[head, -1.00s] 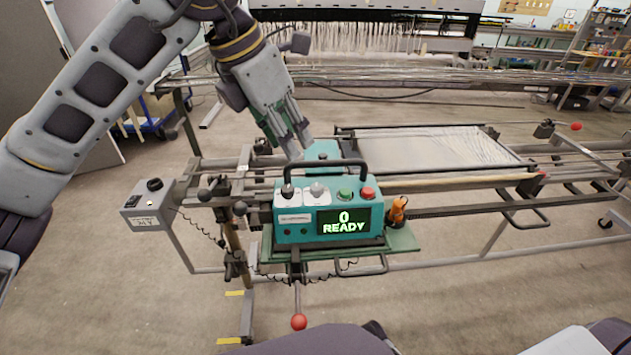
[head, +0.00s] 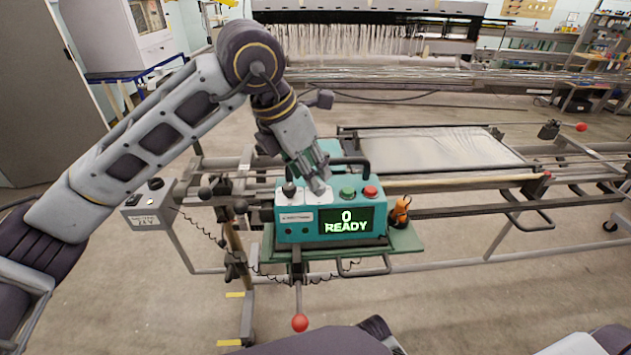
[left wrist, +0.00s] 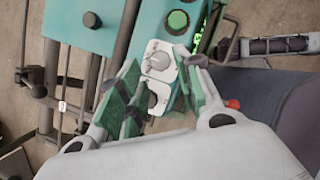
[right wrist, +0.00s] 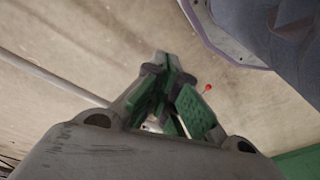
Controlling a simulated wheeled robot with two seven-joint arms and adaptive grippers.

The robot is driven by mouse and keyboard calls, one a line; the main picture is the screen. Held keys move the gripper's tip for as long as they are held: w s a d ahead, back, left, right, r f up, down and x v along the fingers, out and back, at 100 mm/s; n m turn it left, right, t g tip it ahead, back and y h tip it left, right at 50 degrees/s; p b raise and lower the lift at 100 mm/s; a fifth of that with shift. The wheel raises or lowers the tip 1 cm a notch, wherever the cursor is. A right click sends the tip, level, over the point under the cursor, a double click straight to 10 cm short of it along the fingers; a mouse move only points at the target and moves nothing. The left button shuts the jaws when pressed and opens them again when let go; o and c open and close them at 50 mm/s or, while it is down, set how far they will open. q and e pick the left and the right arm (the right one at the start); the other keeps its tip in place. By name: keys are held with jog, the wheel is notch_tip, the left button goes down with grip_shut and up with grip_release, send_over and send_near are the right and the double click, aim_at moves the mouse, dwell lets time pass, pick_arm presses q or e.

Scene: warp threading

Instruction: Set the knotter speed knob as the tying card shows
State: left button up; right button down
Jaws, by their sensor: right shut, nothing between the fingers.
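The teal knotter box (head: 297,236) sits on a green shelf on the rail frame, its screen (head: 346,220) reading "0 READY". A dark knob (head: 289,188) is at its top left. A pale grey knob on a white plate shows in the left wrist view (left wrist: 157,61), with a second, dark knob (left wrist: 152,98) beside it. My left gripper (head: 319,187) is over the pale knob. Its fingers are apart on either side of that knob; contact is unclear. My right gripper (right wrist: 165,68) is shut and empty, away from the box. I cannot make out a tying card.
A green button (head: 347,193) and a red button (head: 370,192) are right of the knobs. A red-tipped lever (head: 300,322) hangs below.

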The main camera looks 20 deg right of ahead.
aim_at(319, 190)
pick_arm(q)
jog(key=shift+x, duration=2)
jog(key=c, duration=0.7)
